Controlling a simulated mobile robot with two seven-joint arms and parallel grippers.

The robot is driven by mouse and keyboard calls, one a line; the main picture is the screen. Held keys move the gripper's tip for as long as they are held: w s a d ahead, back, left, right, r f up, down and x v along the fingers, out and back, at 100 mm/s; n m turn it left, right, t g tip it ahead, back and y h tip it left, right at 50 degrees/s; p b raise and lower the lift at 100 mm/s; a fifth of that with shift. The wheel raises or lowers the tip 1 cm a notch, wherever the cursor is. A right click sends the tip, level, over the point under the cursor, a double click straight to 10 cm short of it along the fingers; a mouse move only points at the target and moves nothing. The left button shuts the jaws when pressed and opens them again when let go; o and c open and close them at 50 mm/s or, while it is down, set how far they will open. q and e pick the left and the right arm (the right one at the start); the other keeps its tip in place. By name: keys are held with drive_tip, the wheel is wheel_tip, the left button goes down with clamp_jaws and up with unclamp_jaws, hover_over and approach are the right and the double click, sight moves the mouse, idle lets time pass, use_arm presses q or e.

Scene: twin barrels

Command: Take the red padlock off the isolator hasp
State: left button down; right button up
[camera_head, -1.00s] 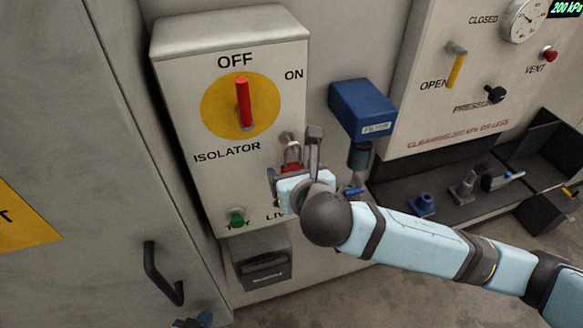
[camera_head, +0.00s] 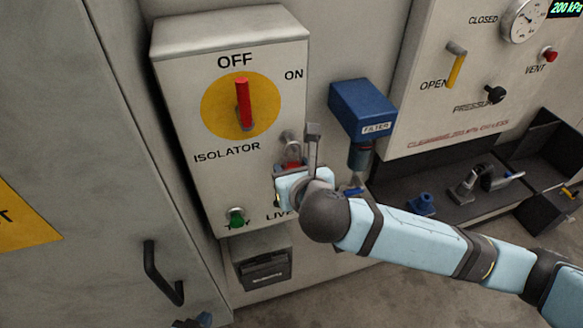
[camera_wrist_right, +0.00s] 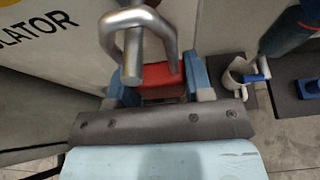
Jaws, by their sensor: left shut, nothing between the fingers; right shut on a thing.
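The isolator box (camera_head: 190,110) has a red handle (camera_head: 244,103) on a yellow disc, upright toward OFF. The metal hasp (camera_head: 291,143) is below and right of the disc. My right gripper (camera_head: 290,172) is just below it, shut on the red padlock (camera_head: 293,165). In the right wrist view, the padlock's red body (camera_wrist_right: 158,80) sits between my blue fingers, with thick bent metal (camera_wrist_right: 140,25) above it. I cannot tell whether the shackle still passes through the hasp. My left gripper (camera_head: 198,321) barely shows at the bottom edge, shut and empty.
A blue filter unit (camera_head: 362,107) juts out to the right of the hasp, close to my right wrist. A dark tray (camera_head: 440,207) with fittings lies at right. A cabinet door handle (camera_head: 160,275) is at lower left.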

drive_tip(key=shift+r, duration=0.15)
drive_tip(key=shift+f+v, duration=0.15)
drive_tip(key=shift+v, duration=0.8)
drive_tip(key=shift+f+v, duration=0.15)
drive_tip(key=shift+v, duration=0.8)
drive_tip(key=shift+s+d, duration=0.1)
drive_tip(key=shift+s, duration=0.2)
drive_tip(key=s+d, duration=0.2)
drive_tip(key=s, duration=0.4)
drive_tip(key=shift+s, duration=0.2)
